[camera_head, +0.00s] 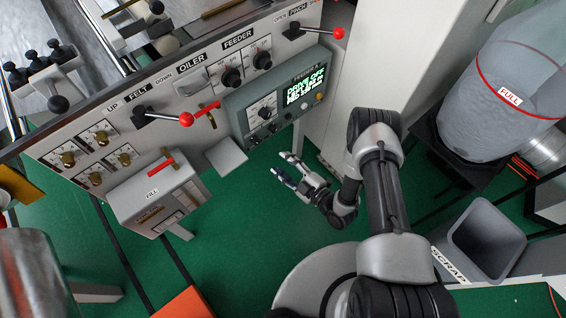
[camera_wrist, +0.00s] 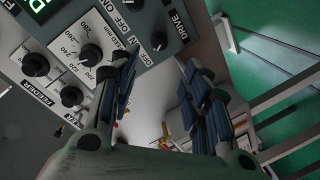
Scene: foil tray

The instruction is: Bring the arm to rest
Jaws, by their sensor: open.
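My gripper (camera_head: 287,175) hangs in front of the machine's grey control box (camera_head: 238,112) in the head view, below and to the right of it. Its fingers point left and up toward the machine. In the wrist view my gripper (camera_wrist: 160,100) has its two blue-padded fingers spread apart with nothing between them. I cannot tell the exact distance to the panel.
Levers with red balls (camera_head: 186,120) stick out of the machine front. A FILL box (camera_head: 155,195) juts out at lower left. A scrap bin (camera_head: 485,240) and a drum with a FULL label (camera_head: 510,95) stand at right. Green floor (camera_head: 245,235) lies open below the gripper.

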